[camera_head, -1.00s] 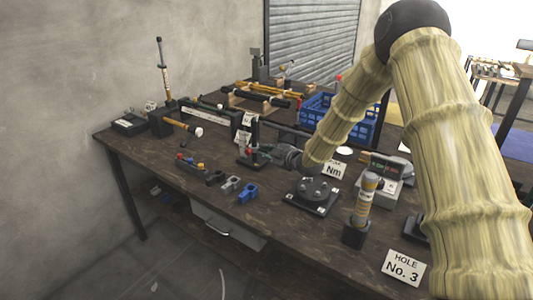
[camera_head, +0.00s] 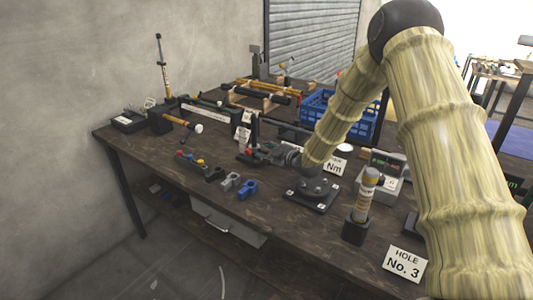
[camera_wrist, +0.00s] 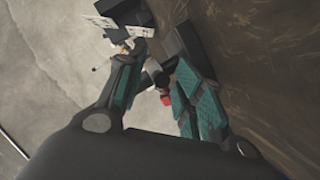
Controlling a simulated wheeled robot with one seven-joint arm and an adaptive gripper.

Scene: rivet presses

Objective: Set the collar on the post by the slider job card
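My gripper (camera_head: 262,154) is low over the bench, beside a dark upright post (camera_head: 254,128) on a dark base. In the wrist view its two teal-padded fingers (camera_wrist: 155,75) stand apart, with a dark piece and a small red and white piece showing in the gap. I see no collar clearly clamped between them. A black collar-like clamp (camera_head: 215,174), a grey one (camera_head: 230,182) and a blue one (camera_head: 248,189) lie on the bench in front. White cards (camera_head: 243,133) stand by the post; their print is too small to read.
An "Nm" card (camera_head: 334,167), a bolted dark plate (camera_head: 312,194), a striped cylinder in a block (camera_head: 364,205) and a "HOLE No. 3" card (camera_head: 404,265) stand to the right. A blue crate (camera_head: 318,106) is behind. The bench's front left corner is clear.

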